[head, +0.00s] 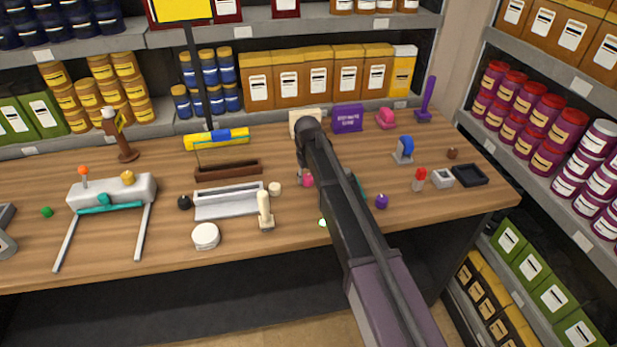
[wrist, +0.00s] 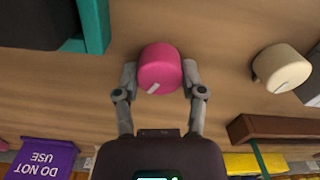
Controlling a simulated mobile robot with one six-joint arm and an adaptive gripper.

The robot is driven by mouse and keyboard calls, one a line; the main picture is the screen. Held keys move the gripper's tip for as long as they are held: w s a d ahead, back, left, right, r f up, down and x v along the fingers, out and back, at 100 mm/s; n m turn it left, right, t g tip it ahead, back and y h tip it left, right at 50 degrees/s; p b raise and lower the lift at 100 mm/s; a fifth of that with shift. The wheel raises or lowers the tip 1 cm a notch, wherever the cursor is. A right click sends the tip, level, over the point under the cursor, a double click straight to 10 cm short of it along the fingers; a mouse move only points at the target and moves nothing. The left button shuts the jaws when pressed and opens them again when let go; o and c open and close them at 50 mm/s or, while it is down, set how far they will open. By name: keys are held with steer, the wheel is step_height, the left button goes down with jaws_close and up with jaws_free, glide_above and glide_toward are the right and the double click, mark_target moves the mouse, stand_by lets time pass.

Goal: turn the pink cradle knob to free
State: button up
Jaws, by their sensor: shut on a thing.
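The pink knob (wrist: 158,66) is a round cylinder with a pale pointer mark on its top, on the wooden table. In the wrist view the mark points down and to the left. My gripper (wrist: 160,80) has one finger on each side of the knob and is shut on it. In the head view the knob (head: 308,181) shows small beside my arm, which hides much of my gripper. I cannot read any label for the knob's positions.
A cream knob (wrist: 282,68) stands to the right in the wrist view, and a teal object (wrist: 95,28) to the left. A purple "do not use" box (wrist: 42,158) and a brown tray (wrist: 262,130) are near my gripper. Shelves of goods surround the table (head: 330,255).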

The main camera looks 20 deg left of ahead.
steer(key=n, duration=0.5)
steer(key=shift+d, duration=0.1)
stand_by(0.4)
steer(key=o, duration=1.1)
steer(key=shift+o, duration=0.2)
steer(key=shift+r, duration=0.1)
